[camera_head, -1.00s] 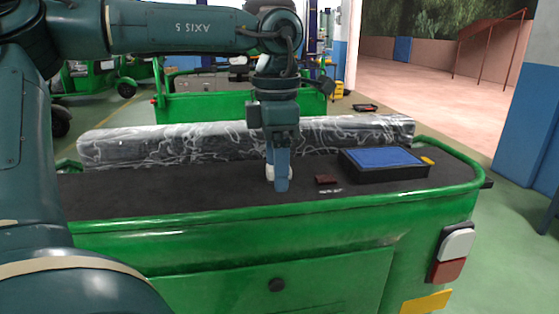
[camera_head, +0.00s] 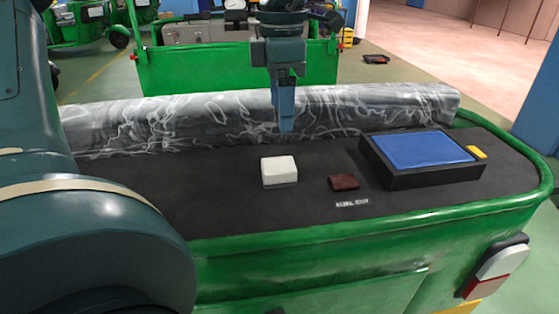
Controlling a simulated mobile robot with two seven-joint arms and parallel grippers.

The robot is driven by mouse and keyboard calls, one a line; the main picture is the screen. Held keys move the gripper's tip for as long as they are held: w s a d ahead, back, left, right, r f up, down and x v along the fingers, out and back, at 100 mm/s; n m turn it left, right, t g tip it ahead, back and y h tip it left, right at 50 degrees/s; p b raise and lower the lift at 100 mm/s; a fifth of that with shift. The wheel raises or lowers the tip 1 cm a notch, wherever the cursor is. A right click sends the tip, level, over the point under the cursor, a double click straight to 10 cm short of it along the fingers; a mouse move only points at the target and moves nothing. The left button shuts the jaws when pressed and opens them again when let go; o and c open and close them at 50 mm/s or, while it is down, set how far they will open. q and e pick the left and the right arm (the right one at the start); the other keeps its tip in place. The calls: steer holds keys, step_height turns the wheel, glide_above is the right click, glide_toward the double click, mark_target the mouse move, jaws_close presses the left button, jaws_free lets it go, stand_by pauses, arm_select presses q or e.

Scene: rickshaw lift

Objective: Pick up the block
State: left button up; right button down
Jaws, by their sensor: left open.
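A white block (camera_head: 279,170) with a greyish lower edge sits on the black top of the green vehicle (camera_head: 220,205), near the middle. A smaller dark red piece (camera_head: 343,183) lies flat to its right. My left gripper (camera_head: 286,128) points down and is open and empty. In the picture its fingertips are just above and behind the white block, apart from it. The fingers overlap in this view, so the gap between them is hidden. My right gripper is not in view.
A black tray with a blue inside (camera_head: 425,150) and a yellow piece (camera_head: 477,152) stand at the right. A long plastic-wrapped roll (camera_head: 190,120) lies along the back. A green raised rail (camera_head: 330,222) edges the top. The black surface left of the block is clear.

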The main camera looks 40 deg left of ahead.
arm_select(q)
glide_above(278, 164)
steer(key=f, duration=0.7)
steer(key=shift+s+d, duration=0.1)
steer(key=shift+d, duration=0.3)
steer(key=shift+a+f, duration=0.15)
steer(key=shift+f, duration=1.35)
steer(key=shift+a+f, duration=0.15)
steer(key=shift+f, duration=1.3)
steer(key=shift+c, duration=0.4)
steer(key=c, duration=1)
steer(key=shift+r, duration=0.1)
step_height(278, 164, up, 18)
steer(key=p, duration=0.1)
